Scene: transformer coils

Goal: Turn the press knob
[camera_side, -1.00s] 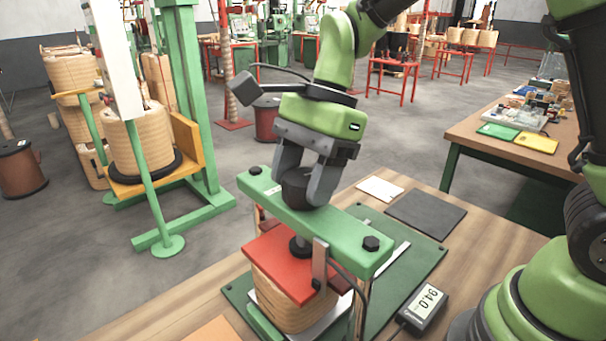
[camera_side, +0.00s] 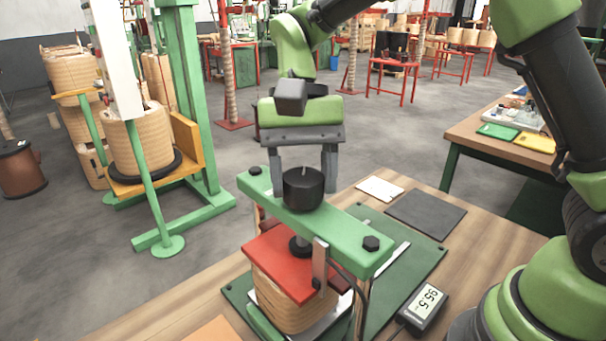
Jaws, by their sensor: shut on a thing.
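The black round press knob (camera_side: 303,189) sits on top of the green crossbar (camera_side: 345,234) of the press, with a light mark on its top. My gripper (camera_side: 303,176) is above the crossbar with one finger on each side of the knob, shut on it. Below the bar, the press screw ends in a black foot (camera_side: 300,246) on a red plate (camera_side: 284,262). The plate lies on a wound tan coil (camera_side: 290,300).
The press stands on a green mat (camera_side: 425,245) on a wooden table. A dark grey pad (camera_side: 427,213) and a white sheet (camera_side: 380,189) lie behind it. A green stand with a coil (camera_side: 137,145) is at left.

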